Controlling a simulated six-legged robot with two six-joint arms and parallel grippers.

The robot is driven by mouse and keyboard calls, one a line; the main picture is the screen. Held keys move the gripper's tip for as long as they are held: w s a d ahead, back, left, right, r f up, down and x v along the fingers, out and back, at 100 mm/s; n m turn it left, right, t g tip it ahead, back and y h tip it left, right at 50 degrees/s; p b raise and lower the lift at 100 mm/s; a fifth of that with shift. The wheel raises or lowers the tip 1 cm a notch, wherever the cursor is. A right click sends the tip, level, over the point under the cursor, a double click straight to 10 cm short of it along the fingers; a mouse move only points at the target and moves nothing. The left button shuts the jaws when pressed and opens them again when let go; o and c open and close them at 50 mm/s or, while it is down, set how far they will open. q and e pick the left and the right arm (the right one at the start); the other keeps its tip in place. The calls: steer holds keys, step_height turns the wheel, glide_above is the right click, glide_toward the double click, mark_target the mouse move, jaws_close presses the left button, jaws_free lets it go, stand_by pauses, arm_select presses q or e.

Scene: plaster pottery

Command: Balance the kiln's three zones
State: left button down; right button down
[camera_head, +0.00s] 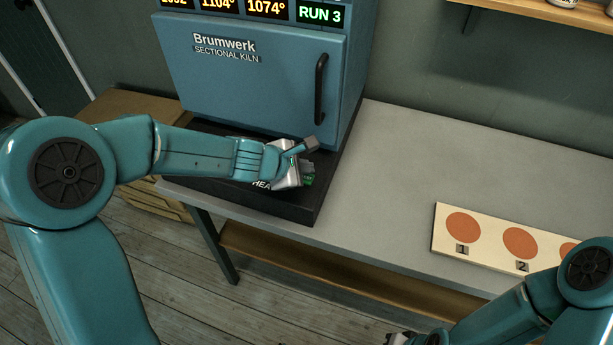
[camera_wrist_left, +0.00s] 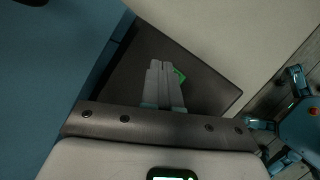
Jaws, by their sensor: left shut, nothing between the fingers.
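The blue Brumwerk sectional kiln (camera_head: 255,85) stands on a dark base (camera_head: 290,205) at the back left of the bench. Its door is closed. The top display (camera_head: 268,8) is cut off by the frame edge; it shows 1104° and 1074° in amber, a clipped figure at left and RUN 3 in green. My left gripper (camera_head: 308,178) is shut and empty, over the base below the kiln door. In the left wrist view its fingers (camera_wrist_left: 160,68) are together, with a green patch (camera_wrist_left: 180,75) beside them. White lettering starting HEA is mostly hidden behind it. My right gripper (camera_head: 398,339) is partly cut off at the bottom edge.
A cream board (camera_head: 490,242) with orange discs marked 1 and 2, and a third partly hidden by my right arm, lies at the bench's front right. The grey bench top (camera_head: 420,160) between kiln and board is clear. A wooden shelf (camera_head: 560,12) hangs upper right.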

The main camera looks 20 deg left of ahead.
arm_select(q)
steer(key=shift+f, duration=0.15)
stand_by(0.7)
steer(key=shift+f+b, duration=0.3)
steer(key=shift+b, duration=0.15)
steer(key=shift+f+b, duration=0.4)
stand_by(0.4)
steer(key=shift+r, duration=0.1)
steer(key=shift+r+p, duration=0.7)
steer(key=shift+p, duration=0.1)
step_height(320, 180, up, 5)
steer(key=p, duration=0.5)
steer(key=shift+r, duration=0.1)
